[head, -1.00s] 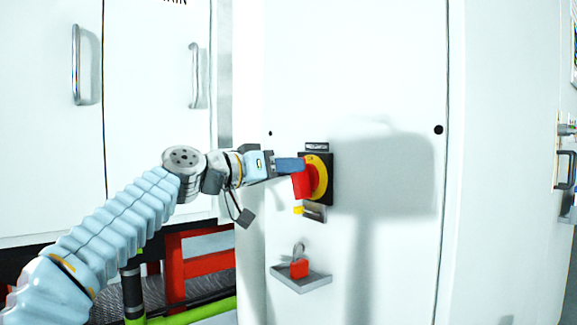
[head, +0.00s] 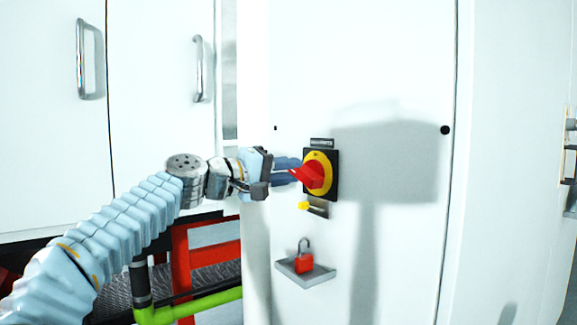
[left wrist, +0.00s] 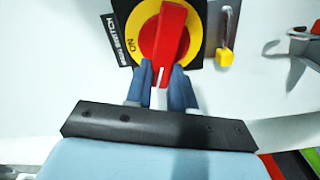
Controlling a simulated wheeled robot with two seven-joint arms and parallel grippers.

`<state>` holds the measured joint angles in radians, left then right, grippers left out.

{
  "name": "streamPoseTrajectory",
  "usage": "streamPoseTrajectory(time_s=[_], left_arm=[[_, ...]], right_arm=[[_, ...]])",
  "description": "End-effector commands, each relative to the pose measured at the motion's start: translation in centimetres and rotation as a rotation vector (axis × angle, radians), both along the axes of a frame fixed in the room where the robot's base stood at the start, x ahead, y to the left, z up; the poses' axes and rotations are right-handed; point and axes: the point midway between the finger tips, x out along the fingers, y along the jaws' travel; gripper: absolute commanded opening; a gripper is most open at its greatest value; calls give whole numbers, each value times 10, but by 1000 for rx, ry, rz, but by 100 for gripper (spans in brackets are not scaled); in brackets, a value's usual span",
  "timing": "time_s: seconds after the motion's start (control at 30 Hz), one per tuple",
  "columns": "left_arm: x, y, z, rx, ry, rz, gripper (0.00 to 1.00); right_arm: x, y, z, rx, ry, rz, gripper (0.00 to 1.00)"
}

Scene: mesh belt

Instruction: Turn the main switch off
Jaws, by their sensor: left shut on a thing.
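The main switch has a red handle (head: 312,176) on a yellow ring (head: 328,160) and a black plate (head: 334,190), set in a white cabinet front. My left gripper (head: 290,171) is shut on the handle's end from the left. In the left wrist view the two blue-grey fingers (left wrist: 161,95) sit on either side of the red handle (left wrist: 165,40), around its white pointer line. ON shows on the yellow ring (left wrist: 140,35), to the left of the handle there. The handle points left in the head view. My right gripper is not in view.
A small yellow-ended part (head: 306,206) sits just below the switch plate. Lower down, a red padlock (head: 304,263) stands on a small grey shelf (head: 318,278). White doors with handles (head: 199,70) are at the left. The cabinet front right of the switch is clear.

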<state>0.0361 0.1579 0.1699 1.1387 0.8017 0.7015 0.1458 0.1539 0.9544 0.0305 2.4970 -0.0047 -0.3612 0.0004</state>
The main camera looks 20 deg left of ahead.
Motion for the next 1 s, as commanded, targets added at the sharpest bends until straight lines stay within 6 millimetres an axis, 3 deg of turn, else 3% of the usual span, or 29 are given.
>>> streamPoseTrajectory(time_s=[0.43,1.0], left_arm=[[1,2,-7,-221,173,2,0],[1,2,-10,-275,217,2,0]], right_arm=[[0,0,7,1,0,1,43],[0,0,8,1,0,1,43]])
